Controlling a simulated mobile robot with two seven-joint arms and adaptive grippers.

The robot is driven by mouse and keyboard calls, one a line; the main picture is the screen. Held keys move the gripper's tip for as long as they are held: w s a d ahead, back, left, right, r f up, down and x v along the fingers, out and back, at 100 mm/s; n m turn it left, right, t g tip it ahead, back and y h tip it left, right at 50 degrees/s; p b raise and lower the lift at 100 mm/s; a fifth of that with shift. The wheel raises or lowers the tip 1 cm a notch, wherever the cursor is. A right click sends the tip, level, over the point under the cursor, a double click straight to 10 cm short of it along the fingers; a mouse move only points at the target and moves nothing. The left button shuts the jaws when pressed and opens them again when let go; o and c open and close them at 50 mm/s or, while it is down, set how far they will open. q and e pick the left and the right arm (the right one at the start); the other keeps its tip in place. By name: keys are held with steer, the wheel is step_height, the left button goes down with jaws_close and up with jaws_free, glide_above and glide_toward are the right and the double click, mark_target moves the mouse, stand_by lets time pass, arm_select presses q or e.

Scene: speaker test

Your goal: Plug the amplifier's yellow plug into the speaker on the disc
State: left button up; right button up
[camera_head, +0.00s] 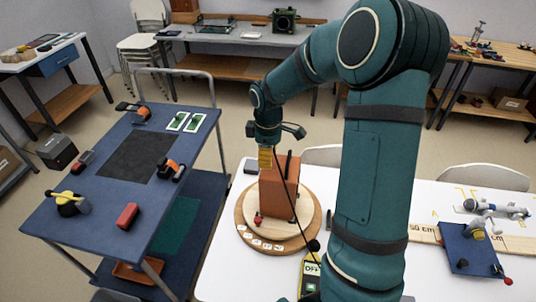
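The speaker (279,187) is an orange-brown box standing upright on a round wooden disc (246,222) on the white table. The amplifier (311,268), yellow and black with a screen reading OFF, stands at the table's front, partly hidden by my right arm. A thin black cable (297,215) runs from it up to my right gripper (266,146). This gripper points down at the speaker's upper left edge and appears shut on the yellow plug (265,159). Whether the plug touches the speaker cannot be told. My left gripper is not in view.
Numbered white tags (266,245) lie along the disc's front. A blue board with a small device (470,248) lies at the table's right. A blue trolley (108,212) with tools stands at the left. White chairs (486,177) stand behind the table.

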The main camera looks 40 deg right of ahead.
step_height(320, 180, up, 12)
steer(key=shift+r, duration=0.1)
steer(key=w+a+f+m+y, duration=0.1)
steer(key=a+f, duration=0.6)
steer(key=f, duration=0.3)
steer(key=w+a+f+m+y, duration=0.1)
steer(key=w+a+f+m, duration=0.1)
steer(key=a+f, duration=0.6)
steer(key=s+a+f+m, duration=0.2)
steer(key=s+a+f, duration=0.2)
steer(key=f, duration=0.1)
steer(key=s+a+f+m+t+y, duration=0.1)
steer(key=s+a+f+m, duration=0.1)
steer(key=s+a+f, duration=0.2)
steer(key=s+a+f+m+t+y+b, duration=0.1)
steer(key=s+a+f+m, duration=0.1)
steer(key=s+a+f, duration=0.3)
steer(key=shift+a+f+m, duration=0.15)
steer(key=shift+f+m, duration=0.05)
steer(key=shift+f, duration=0.5)
steer(key=shift+a+f+m, duration=0.1)
steer(key=shift+f+m, duration=0.1)
steer(key=shift+f, duration=0.45)
